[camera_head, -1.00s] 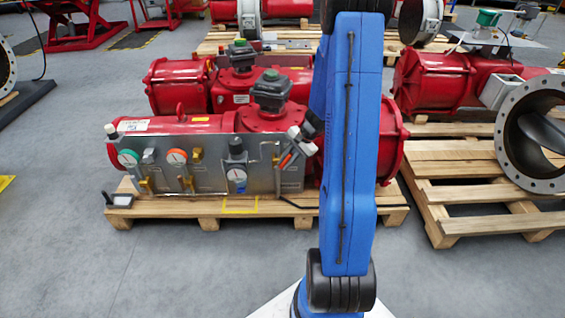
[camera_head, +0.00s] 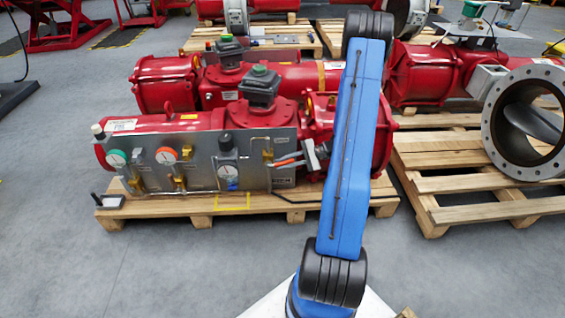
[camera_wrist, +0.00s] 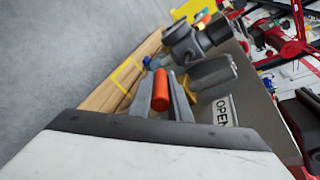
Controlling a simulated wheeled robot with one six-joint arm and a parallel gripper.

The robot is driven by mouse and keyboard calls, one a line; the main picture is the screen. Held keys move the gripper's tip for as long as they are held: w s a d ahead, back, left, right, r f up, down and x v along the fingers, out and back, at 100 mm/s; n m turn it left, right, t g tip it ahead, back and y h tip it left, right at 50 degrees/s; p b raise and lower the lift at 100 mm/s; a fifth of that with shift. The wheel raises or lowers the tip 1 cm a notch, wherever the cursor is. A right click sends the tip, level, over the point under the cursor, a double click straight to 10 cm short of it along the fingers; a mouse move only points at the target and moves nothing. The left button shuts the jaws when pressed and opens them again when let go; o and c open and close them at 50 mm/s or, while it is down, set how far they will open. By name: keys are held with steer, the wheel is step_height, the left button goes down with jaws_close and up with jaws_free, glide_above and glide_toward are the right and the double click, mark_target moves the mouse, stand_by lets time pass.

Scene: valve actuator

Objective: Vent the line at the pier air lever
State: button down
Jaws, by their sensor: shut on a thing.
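The orange-red lever handle (camera_wrist: 161,90) lies between the two grey fingers of my gripper (camera_wrist: 162,84) in the wrist view, and the gripper is shut on it. An OPEN label (camera_wrist: 222,110) shows beside the fingers. In the head view the lever (camera_head: 286,163) sits near the right end of the grey valve panel (camera_head: 200,178), roughly level, with my gripper (camera_head: 311,158) at it from the right. My blue arm link hides part of the area to the right. The lever's pivot is hard to make out.
The panel carries gauges (camera_head: 166,156), a dark regulator (camera_head: 227,150) and brass fittings. Red actuators (camera_head: 320,110) stand behind it on a wooden pallet (camera_head: 245,206). A second pallet (camera_head: 480,195) with a large flanged valve (camera_head: 535,115) is at right. The front-left floor is clear.

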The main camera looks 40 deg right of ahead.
steer(key=shift+f, duration=0.2)
stand_by(0.3)
steer(key=c, duration=1.7)
jaws_free()
steer(key=shift+o, duration=0.2)
steer(key=shift+d, duration=0.1)
steer(key=f+v, duration=0.1)
steer(key=v, duration=1.6)
steer(key=shift+s+d, duration=0.25)
steer(key=shift+r, duration=0.1)
steer(key=shift+c, duration=0.3)
